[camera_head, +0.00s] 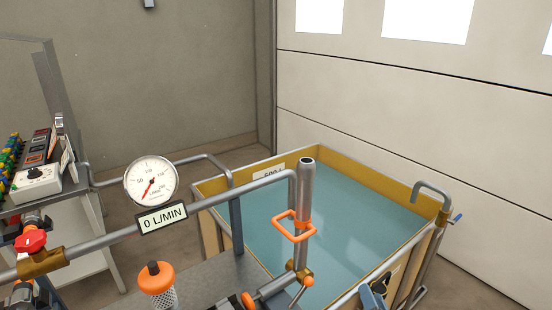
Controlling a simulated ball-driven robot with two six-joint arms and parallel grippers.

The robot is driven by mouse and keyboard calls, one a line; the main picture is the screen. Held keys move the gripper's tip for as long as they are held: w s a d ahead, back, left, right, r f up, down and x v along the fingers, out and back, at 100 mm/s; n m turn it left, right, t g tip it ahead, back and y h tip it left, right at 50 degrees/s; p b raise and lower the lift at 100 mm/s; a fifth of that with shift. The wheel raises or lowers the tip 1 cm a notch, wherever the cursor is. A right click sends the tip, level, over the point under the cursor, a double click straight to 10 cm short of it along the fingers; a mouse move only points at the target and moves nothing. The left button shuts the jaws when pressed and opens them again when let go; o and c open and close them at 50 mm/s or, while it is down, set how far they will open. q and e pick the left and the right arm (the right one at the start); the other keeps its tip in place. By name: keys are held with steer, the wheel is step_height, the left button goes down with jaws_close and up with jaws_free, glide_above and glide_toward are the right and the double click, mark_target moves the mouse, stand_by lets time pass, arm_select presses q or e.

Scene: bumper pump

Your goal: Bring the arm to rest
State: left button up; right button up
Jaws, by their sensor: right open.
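My right gripper (376,288) shows at the bottom edge, right of centre. Only its dark end is in view, in front of the tank's near wall. It is open, and I see nothing between its fingers. The rest of that arm is cut off by the frame. I cannot make out my left gripper in this view.
A yellow-walled tank (375,174) of blue water stands beyond the bench. An upright metal tube (306,190) with an orange square loop (277,226) rises left of my gripper. A gauge (151,181), a "0 L/MIN" display (162,218) and a red valve handle (31,241) are left.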

steer(key=s+a+n+h+p, duration=0.1)
steer(key=s+n, duration=0.7)
steer(key=s, duration=1.6)
steer(key=shift+s+a+r+n+p, duration=0.25)
steer(key=shift+s+a+n+p, duration=0.05)
steer(key=shift+a+p, duration=0.45)
